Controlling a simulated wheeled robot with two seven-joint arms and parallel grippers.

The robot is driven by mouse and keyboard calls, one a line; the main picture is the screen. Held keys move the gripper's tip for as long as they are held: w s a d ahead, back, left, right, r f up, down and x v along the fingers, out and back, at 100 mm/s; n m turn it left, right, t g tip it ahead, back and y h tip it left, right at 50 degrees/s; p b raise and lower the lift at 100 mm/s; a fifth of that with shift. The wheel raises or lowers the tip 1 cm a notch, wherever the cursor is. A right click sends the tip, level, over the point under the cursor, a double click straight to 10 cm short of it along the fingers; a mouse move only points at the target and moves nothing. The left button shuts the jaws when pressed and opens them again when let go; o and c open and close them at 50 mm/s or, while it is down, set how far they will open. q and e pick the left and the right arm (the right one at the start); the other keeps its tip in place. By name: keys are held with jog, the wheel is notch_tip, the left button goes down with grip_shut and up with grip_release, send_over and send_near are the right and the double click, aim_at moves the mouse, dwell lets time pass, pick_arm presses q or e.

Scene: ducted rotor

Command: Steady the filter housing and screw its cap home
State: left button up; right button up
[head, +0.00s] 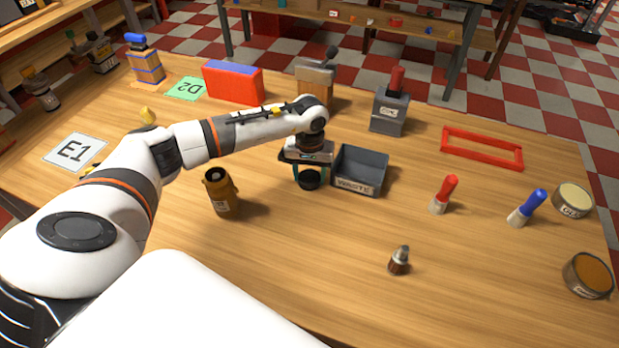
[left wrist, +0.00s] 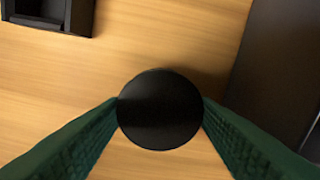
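The filter housing appears to be the brown upright container (head: 220,192) with a dark top opening, standing on the table left of my left gripper. A round black cap (head: 309,180) is between the fingers of my left gripper (head: 310,174), which points down. In the left wrist view the cap (left wrist: 160,109) is a black disc with a green finger against each side, so the left gripper (left wrist: 160,106) looks shut on it. Whether the cap touches the table is unclear. My right gripper is not in view.
A grey WASTE bin (head: 358,171) stands just right of my left gripper. A small brown-and-grey piece (head: 399,260), red-handled (head: 443,194) and blue-handled (head: 526,208) tools, a red frame (head: 482,148) and round tins (head: 588,275) lie right. The front middle is clear.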

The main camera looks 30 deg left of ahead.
aim_at(310, 178)
pick_arm(q)
jog(key=c, duration=0.3)
jog(key=shift+r, duration=0.1)
notch_tip(310, 178, up, 10)
jog(key=shift+f+b, duration=0.1)
jog(key=shift+b, duration=0.65)
jog(key=s+d+m, duration=0.1)
jog(key=s+d, duration=0.3)
jog(key=s, duration=0.1)
jog(key=s+d+r+m, duration=0.1)
jog(key=s+d+m, duration=0.1)
jog(key=s+d, duration=0.3)
jog(key=s+d+m, duration=0.2)
jog(key=s+d, duration=0.2)
jog(key=s, duration=0.1)
jog(key=shift+d+r, duration=0.2)
jog(key=shift+r, duration=0.05)
